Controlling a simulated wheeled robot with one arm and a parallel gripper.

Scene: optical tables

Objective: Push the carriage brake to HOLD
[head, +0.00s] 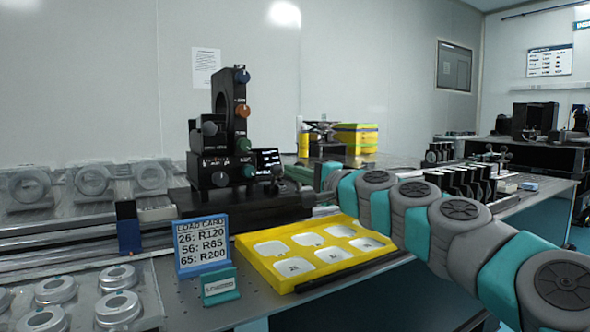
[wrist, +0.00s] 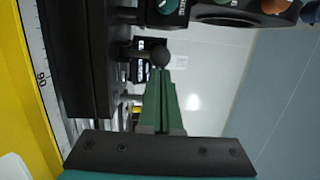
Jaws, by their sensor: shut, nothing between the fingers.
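The black carriage (head: 245,200) with its dials sits on the rail in the head view. It also fills the upper left of the wrist view (wrist: 85,60). A short black lever with a round ball knob (wrist: 160,56) sticks out from the carriage side; I take it for the brake. A small dark plate with white lettering (wrist: 140,72) is beside it, too small to read. My gripper (wrist: 161,76) has its green fingers shut and empty, with the tips right at the ball knob. I cannot tell whether they touch. In the head view my gripper (head: 298,173) is right of the carriage, partly hidden.
A yellow tray (head: 250,262) with several white pockets lies in front of the rail. A load card (head: 202,245) and a small green sign (head: 219,287) stand left of it. Several lens mounts (head: 465,180) stand on the rail at right. Wrapped parts (head: 90,185) lie at left.

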